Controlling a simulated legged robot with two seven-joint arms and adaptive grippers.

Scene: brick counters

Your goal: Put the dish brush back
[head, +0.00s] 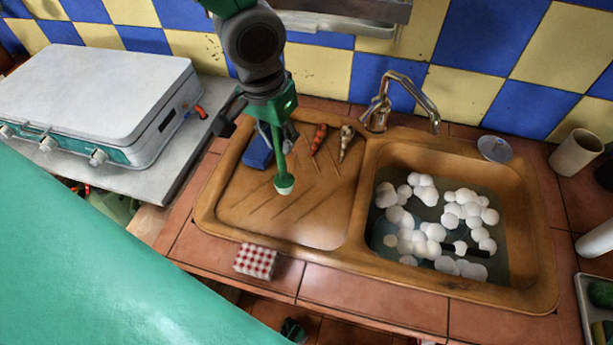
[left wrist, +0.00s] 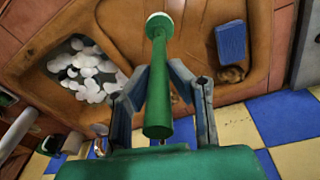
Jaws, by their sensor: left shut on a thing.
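The green dish brush (head: 281,165) hangs over the drainboard side of the brown sink, its white bristle end (head: 285,184) pointing down. My left gripper (head: 274,125) is shut on its handle from above. In the left wrist view the brush (left wrist: 159,90) runs between the two fingers of the gripper (left wrist: 158,74), white end away from the palm. The bristle end appears above the drainboard (head: 290,225); I cannot tell the exact gap. My right gripper is not in view.
The basin (head: 384,235) holds water and foam under a tap (head: 400,85). A beige cup (head: 576,152) stands right; a checked block (head: 256,262) sits in front. A white-topped stove (head: 95,85) is left.

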